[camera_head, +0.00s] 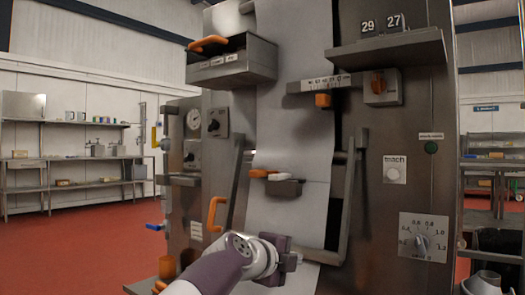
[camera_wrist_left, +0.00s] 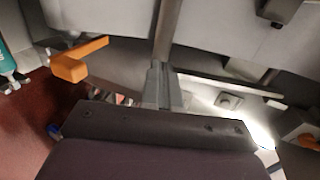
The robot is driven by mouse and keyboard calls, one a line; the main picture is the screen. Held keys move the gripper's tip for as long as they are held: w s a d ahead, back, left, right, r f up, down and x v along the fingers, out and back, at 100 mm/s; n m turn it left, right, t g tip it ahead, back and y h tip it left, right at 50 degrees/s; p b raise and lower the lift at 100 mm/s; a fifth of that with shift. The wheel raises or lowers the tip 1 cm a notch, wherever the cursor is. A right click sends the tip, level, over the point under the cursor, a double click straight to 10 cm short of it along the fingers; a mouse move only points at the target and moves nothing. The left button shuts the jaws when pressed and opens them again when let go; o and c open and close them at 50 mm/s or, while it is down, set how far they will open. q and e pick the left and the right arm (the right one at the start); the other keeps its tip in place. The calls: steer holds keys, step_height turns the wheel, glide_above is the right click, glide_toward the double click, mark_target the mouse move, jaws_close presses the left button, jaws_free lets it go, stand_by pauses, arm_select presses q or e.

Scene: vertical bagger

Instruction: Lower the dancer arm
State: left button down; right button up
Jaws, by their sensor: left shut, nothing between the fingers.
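The dancer arm looks to be the grey frame of bars hanging in front of the white film. Its right bar (camera_head: 347,205) and lower end slope down beside the film (camera_head: 290,140). My left gripper (camera_head: 291,262) is low in front of the film, near the frame's lower end. In the left wrist view its fingers (camera_wrist_left: 163,88) are shut and empty, with a grey bar (camera_wrist_left: 167,32) rising just beyond them. I cannot tell whether they touch it. An orange handle (camera_head: 216,213) is left of the gripper; one also shows in the wrist view (camera_wrist_left: 78,62).
A dial (camera_head: 422,240) and a knob (camera_head: 395,170) sit on the machine's right panel. A small tray with an orange handle (camera_head: 208,43) juts out above. An orange cup (camera_head: 167,267) stands at lower left. The red floor (camera_head: 80,240) at left is open.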

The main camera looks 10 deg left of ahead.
arm_select(q)
steer(key=f+x, duration=0.2)
steer(key=x, duration=0.8)
steer(key=shift+s+a, duration=0.2)
arm_select(e)
steer(key=shift+f, duration=0.15)
